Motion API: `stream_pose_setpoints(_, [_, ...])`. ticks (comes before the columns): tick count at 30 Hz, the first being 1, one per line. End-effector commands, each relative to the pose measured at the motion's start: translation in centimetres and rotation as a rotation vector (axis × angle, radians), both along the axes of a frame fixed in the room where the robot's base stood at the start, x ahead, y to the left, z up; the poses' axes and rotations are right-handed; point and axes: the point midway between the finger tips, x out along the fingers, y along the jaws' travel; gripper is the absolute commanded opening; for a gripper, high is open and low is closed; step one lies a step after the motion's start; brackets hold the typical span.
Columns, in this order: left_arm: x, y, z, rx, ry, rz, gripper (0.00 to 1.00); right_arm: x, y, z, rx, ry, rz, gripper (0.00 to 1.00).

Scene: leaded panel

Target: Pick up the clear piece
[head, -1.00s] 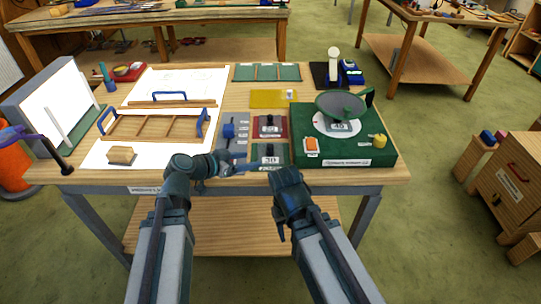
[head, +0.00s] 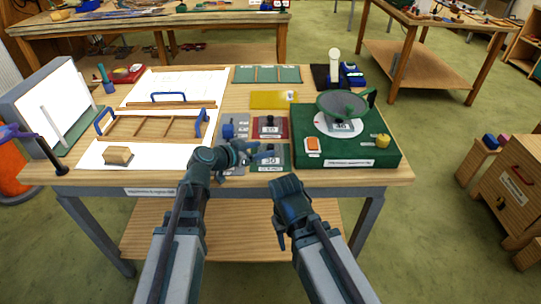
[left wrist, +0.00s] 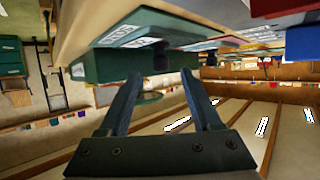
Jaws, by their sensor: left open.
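I cannot make out the clear piece for sure in either view. My left gripper (head: 243,150) is over the small labelled blocks at the table's front middle. It partly hides the grey block (head: 228,132) and the green block (head: 276,163) with a black knob. In the left wrist view the open fingers (left wrist: 160,84) have nothing between them. A green block with a black knob (left wrist: 161,56) shows just beyond the tips. My right gripper (head: 284,222) hangs in front of the table's front edge; its fingers are too unclear to read.
A red block (head: 270,126) and a yellow sheet (head: 272,99) lie behind. A green box (head: 378,157) with a round dial and magnifier stands right. A wooden frame with blue handles (head: 155,126) and a wooden block (head: 117,155) lie left, near a light panel (head: 55,95).

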Motion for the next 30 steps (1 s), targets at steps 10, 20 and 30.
stream_pose_setpoints(10, [1.7, -1.4, -1.1, -0.001, 0.001, -0.002, 0.65, 0.0, 0.0, -1.1, 0.0, 0.0, 0.0, 0.5])
stream_pose_setpoints(20, [3.5, -3.3, -2.0, 0.0, 0.0, 0.0, 0.65, 0.0, 0.0, -2.0, 0.0, 0.0, 0.0, 0.5])
stream_pose_setpoints(30, [3.5, -3.3, -2.0, 0.0, 0.0, 0.0, 0.24, 0.0, 0.0, -2.0, 0.0, 0.0, 0.0, 0.5])
